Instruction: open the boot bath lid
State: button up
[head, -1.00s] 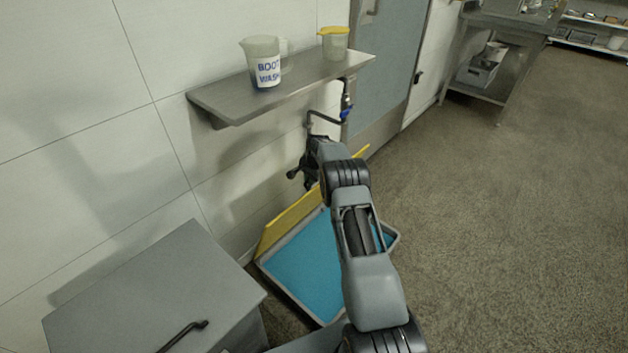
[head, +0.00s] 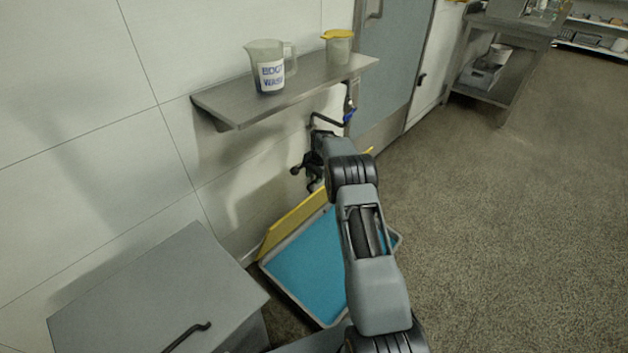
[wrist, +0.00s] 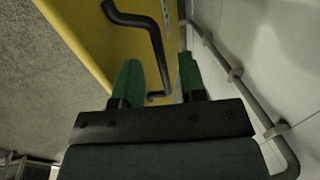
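The boot bath (head: 292,308) is a grey tray with blue inside, on the floor by the wall in the head view. Its yellow lid (head: 292,224) stands raised along the wall side, tilted toward the wall. In the wrist view the lid (wrist: 85,35) fills the upper left, with a bent black handle (wrist: 152,35) on it. My gripper (wrist: 160,82) has its two green fingers apart, one on each side of the handle's lower end. I see no clear grip on it. In the head view my arm reaches over the bath and hides part of it; the fingertips are not clear there.
A wall shelf (head: 220,102) above holds a boot wash jug (head: 269,78) and a yellow-lidded container (head: 339,49). A pipe with a blue valve (head: 348,116) is below it. A grey bin (head: 150,290) stands at lower left. Floor at right is clear.

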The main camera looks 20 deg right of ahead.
notch_tip(320, 180, up, 10)
jog(key=s+p, duration=0.1)
jog(key=p, duration=0.1)
jog(key=shift+s+d, duration=0.4)
jog(key=shift+d, duration=0.05)
